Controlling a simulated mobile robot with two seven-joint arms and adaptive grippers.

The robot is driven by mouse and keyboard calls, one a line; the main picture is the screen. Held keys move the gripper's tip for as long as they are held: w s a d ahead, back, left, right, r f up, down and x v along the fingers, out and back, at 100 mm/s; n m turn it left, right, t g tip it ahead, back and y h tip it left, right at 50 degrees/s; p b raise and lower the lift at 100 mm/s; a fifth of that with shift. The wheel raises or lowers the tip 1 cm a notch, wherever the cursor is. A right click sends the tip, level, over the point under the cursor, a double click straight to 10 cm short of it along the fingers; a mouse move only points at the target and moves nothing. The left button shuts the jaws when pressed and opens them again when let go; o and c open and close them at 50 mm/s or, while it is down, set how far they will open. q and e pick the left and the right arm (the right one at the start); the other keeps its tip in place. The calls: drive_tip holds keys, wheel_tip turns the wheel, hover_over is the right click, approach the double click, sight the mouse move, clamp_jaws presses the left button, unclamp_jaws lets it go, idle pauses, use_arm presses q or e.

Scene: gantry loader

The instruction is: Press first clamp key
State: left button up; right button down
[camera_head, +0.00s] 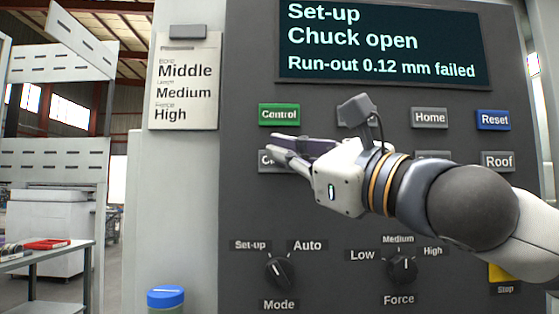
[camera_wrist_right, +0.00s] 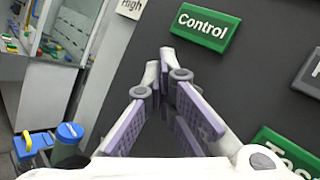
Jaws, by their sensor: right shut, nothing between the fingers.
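A grey key whose label begins with "C" (camera_head: 268,161) sits below the green Control key (camera_head: 279,114) on the dark panel; my right gripper covers the rest of its label. My right gripper (camera_head: 274,145) is shut and empty, its fingertips over the upper part of that key in the head view. I cannot tell whether they touch it. In the right wrist view, the closed fingertips (camera_wrist_right: 165,55) are below and left of the Control key (camera_wrist_right: 205,27), and the "C" key is not visible. My left gripper is not in view.
The screen (camera_head: 380,42) reads "Set-up, Chuck open, Run-out 0.12 mm failed". Home (camera_head: 429,118), Reset (camera_head: 494,120) and Roof (camera_head: 498,161) keys are to the right. Mode (camera_head: 279,271) and Force (camera_head: 402,268) knobs are below. A blue-lidded container (camera_head: 166,298) stands lower left.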

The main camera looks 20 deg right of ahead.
drive_tip(key=shift+s+a, duration=0.2)
drive_tip(key=shift+s, duration=0.55)
drive_tip(key=shift+s, duration=0.1)
drive_tip(key=s, duration=0.2)
drive_tip(key=s+a+p, duration=0.1)
drive_tip(key=s, duration=0.1)
drive_tip(key=shift+s+a, duration=0.2)
drive_tip(key=shift+s, duration=0.1)
idle(0.5)
